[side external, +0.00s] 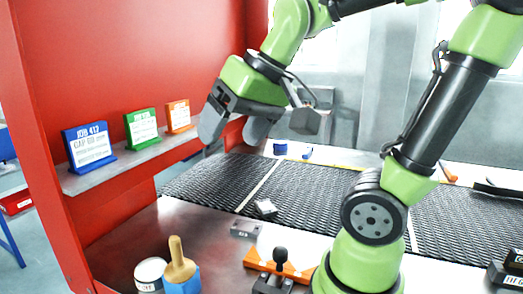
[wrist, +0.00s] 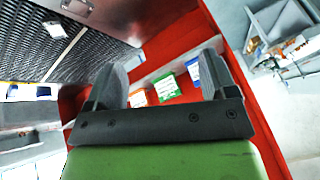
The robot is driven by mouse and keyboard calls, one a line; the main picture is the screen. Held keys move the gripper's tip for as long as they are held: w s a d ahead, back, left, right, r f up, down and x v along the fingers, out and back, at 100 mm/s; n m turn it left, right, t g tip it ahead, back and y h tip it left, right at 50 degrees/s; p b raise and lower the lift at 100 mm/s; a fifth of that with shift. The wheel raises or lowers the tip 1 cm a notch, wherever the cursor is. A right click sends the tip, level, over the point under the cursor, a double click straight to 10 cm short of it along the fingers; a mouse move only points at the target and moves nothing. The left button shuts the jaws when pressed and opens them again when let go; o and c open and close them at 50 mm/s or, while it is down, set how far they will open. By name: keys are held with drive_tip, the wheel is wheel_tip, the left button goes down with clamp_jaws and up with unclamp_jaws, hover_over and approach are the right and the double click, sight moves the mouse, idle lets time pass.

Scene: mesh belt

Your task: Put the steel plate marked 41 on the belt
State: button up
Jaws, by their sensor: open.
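A small steel plate (side external: 265,208) lies on the near part of the black mesh belt (side external: 318,196); it also shows in the wrist view (wrist: 55,29). A second steel block or plate (side external: 246,229) lies on the metal table just in front of the belt, and it shows at the top of the wrist view (wrist: 78,7). The markings on both are too small to read, so I cannot tell which is 41. My gripper (side external: 232,136) is open and empty, raised above the belt's left end near the red wall, away from both plates. Its fingers frame the shelf in the wrist view (wrist: 165,65).
A shelf (side external: 135,159) on the red wall holds blue (side external: 89,147), green (side external: 142,129) and orange (side external: 178,116) cards. A white can (side external: 150,275), a wooden-handled tool in a blue holder (side external: 180,266) and an orange fixture (side external: 278,266) stand at the front. Small blue items (side external: 281,149) lie beyond the belt.

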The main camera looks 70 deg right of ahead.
drive_tip(key=s+a+f+n+t+y, duration=0.1)
drive_tip(key=s+a, duration=0.2)
drive_tip(key=s, duration=0.2)
drive_tip(key=shift+s+a+f, duration=0.2)
drive_tip(key=shift+s+a, duration=0.1)
idle(0.9)
